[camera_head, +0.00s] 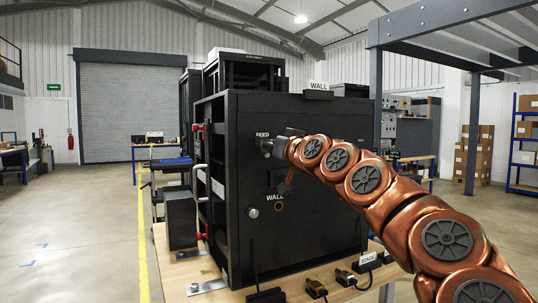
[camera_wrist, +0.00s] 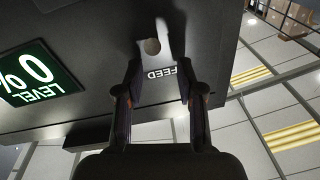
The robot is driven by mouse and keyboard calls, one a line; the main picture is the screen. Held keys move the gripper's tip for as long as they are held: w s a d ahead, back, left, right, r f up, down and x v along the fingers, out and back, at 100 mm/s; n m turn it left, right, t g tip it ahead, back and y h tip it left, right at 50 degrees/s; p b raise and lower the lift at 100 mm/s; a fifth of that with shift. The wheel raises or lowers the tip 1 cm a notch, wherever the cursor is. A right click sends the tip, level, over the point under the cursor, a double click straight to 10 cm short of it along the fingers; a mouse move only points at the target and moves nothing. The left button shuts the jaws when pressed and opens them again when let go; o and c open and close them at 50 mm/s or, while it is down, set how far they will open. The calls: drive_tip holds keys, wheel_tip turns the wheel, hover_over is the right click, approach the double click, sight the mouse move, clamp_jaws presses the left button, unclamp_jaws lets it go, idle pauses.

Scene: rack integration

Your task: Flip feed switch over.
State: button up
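The rack's dark front panel (camera_head: 310,210) carries a FEED label (camera_head: 262,135) near its upper left. The label shows upside down in the wrist view (camera_wrist: 159,73). Beside it there is a light grey plate with a round, brownish spot (camera_wrist: 152,46), which looks like the feed switch; its lever position is unclear. My gripper (camera_wrist: 159,68) reaches the panel with its two fingers spread on either side of the label, nothing visibly clamped between them. In the head view my gripper (camera_head: 285,147) is at the panel beside the label, partly hidden by my arm.
A second control marked WALL (camera_head: 279,206) sits lower on the panel. A green LEVEL 0% display (camera_wrist: 35,78) is at the left of the wrist view. Cables and a STAGE label (camera_head: 368,259) lie on the wooden bench (camera_head: 190,272). Open floor lies left.

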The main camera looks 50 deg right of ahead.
sight(261, 116)
drive_tip(key=shift+r, duration=3.3)
drive_tip(key=shift+a, duration=0.1)
